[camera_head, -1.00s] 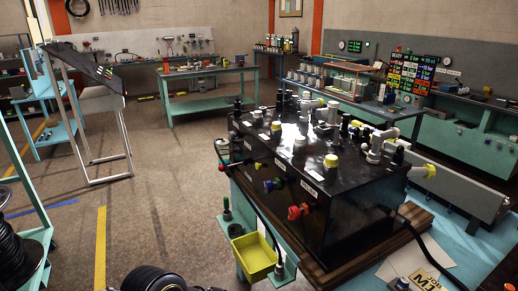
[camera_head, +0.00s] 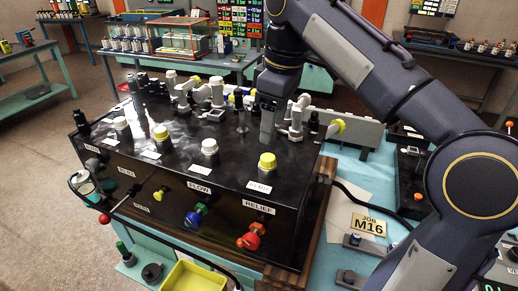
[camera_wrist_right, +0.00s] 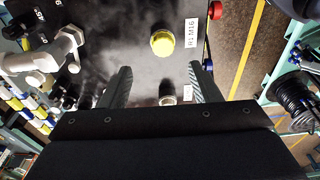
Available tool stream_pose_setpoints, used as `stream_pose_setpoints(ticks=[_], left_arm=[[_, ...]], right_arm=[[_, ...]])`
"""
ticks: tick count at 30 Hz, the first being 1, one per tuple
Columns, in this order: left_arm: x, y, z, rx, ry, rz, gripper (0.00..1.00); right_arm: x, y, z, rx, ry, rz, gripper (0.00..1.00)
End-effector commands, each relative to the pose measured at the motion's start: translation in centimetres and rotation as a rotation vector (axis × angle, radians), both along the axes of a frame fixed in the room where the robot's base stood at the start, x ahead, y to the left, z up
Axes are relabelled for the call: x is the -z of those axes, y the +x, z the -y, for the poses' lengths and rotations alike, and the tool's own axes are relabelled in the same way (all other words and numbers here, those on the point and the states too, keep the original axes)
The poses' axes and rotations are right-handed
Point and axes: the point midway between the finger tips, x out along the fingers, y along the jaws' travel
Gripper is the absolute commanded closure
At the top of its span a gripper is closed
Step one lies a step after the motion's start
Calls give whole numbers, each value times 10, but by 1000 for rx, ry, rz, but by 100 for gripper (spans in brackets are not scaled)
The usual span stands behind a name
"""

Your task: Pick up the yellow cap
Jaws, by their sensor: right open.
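A yellow cap (camera_head: 267,161) sits on a port on top of the black manifold block (camera_head: 225,150), near its front right corner, beside a white label. In the right wrist view the yellow cap (camera_wrist_right: 162,43) lies ahead of the fingertips, next to a label reading R1 M16. My right gripper (camera_head: 268,138) is above the block, behind the cap in the head view. In the wrist view the right gripper (camera_wrist_right: 162,84) has its two fingers spread apart, with nothing held between them. My left gripper is not in view.
White-capped ports (camera_head: 209,147) and white elbow fittings (camera_head: 296,115) crowd the block's top. Red (camera_head: 249,238) and blue (camera_head: 193,217) knobs stick out in front. A yellow bin (camera_head: 193,277) sits below the block.

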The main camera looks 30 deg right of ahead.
Motion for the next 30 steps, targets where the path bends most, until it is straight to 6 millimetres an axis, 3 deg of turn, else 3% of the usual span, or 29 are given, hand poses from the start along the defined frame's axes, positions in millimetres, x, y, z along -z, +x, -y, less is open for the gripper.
stream_pose_setpoints(ticks=[18,26,30], left_arm=[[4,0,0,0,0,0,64],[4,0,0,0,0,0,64],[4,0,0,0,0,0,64]], right_arm=[[72,2,-7,-4,-1,-4,43],[75,3,-7,-3,0,-1,43],[75,3,-7,-3,0,-1,59]])
